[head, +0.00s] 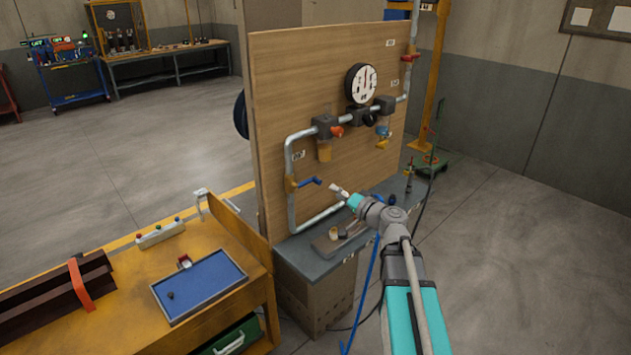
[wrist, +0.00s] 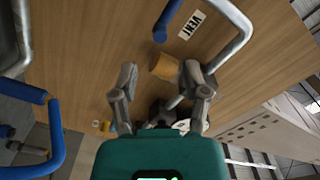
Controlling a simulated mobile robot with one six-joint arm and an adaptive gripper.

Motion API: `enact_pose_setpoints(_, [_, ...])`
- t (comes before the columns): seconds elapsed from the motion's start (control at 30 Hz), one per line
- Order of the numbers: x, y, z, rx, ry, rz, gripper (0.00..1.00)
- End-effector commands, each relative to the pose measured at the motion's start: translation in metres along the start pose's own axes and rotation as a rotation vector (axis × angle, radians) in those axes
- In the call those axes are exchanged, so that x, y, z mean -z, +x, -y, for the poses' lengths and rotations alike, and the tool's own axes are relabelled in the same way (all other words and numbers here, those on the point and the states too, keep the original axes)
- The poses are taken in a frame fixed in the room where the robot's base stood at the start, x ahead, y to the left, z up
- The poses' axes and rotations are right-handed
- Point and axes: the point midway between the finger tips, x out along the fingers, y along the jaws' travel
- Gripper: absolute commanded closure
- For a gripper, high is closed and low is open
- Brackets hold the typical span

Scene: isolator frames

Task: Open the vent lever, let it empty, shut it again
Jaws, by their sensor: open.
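A blue lever (head: 309,183) sits on a brass valve on the pipe at the left of the wooden panel, pointing to the right. It also shows at the top of the wrist view (wrist: 167,20), beside a small label (wrist: 192,25) that seems to read VENT. My gripper (head: 337,188) is in front of the panel, a little right of the lever and apart from it. In the wrist view my gripper (wrist: 160,72) has its fingers spread with nothing held. An amber bowl (wrist: 165,67) shows between them, beyond the tips.
A grey ledge (head: 300,252) with loose parts lies below. A yellow bench with a blue tray (head: 200,284) is at left. A blue hose (head: 371,290) hangs in front.

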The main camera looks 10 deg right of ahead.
Motion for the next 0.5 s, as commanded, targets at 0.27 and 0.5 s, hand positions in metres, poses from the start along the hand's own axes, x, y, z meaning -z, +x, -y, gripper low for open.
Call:
enact_pose_setpoints(0.27, [0.001, 0.046, -0.001, 0.001, 0.0, 0.002, 0.41])
enact_pose_setpoints(0.5, [0.001, 0.079, -0.001, 0.001, 0.0, 0.001, 0.41])
